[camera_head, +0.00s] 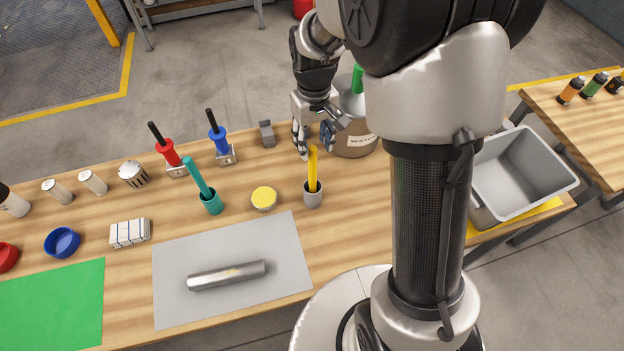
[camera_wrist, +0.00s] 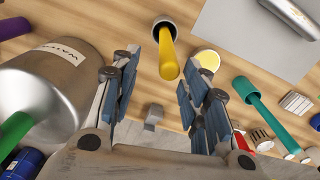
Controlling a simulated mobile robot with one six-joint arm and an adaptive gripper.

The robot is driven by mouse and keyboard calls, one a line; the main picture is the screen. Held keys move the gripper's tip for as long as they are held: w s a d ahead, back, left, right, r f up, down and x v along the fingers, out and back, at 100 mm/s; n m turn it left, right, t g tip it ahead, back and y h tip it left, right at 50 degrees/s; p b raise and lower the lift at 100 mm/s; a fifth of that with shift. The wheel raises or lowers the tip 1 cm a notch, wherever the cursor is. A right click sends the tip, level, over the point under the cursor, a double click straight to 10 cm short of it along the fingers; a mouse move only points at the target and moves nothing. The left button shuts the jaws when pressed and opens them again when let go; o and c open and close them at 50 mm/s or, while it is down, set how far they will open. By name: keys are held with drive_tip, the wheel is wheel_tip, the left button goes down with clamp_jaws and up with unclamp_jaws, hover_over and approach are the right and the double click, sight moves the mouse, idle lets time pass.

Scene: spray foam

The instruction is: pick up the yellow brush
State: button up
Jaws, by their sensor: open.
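The yellow brush (camera_head: 312,168) stands upright in a small grey cup (camera_head: 312,194) on the wooden table. In the wrist view its yellow handle (camera_wrist: 168,58) points toward my gripper, ahead of the gap between the fingers, and the cup (camera_wrist: 163,26) shows at its far end. My gripper (camera_head: 316,143) is open and empty, just above and behind the brush in the head view. Its blue-padded fingers (camera_wrist: 154,98) stand on both sides of the gap, apart from the brush. The brush's lower end is hidden in the cup.
A metal pot marked WATER (camera_head: 352,140) with a green handle stands close to my gripper. A teal brush (camera_head: 198,180) in a teal cup and a yellow-topped tin (camera_head: 264,198) stand left. A metal cylinder (camera_head: 228,275) lies on a grey mat (camera_head: 180,257). A grey bin (camera_head: 528,172) is at right.

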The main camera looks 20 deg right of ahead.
sight(313, 166)
wheel_tip(313, 166, down, 3)
drive_tip(key=shift+b, duration=0.3)
drive_tip(key=f, duration=0.1)
drive_tip(key=f+b, duration=0.1)
drive_tip(key=s+f, duration=0.1)
drive_tip(key=f, duration=0.1)
drive_tip(key=shift+s+a+b, duration=0.1)
drive_tip(key=shift+a+b, duration=0.2)
drive_tip(key=shift+f, duration=0.6)
drive_tip(key=shift+c, duration=0.3)
clamp_jaws()
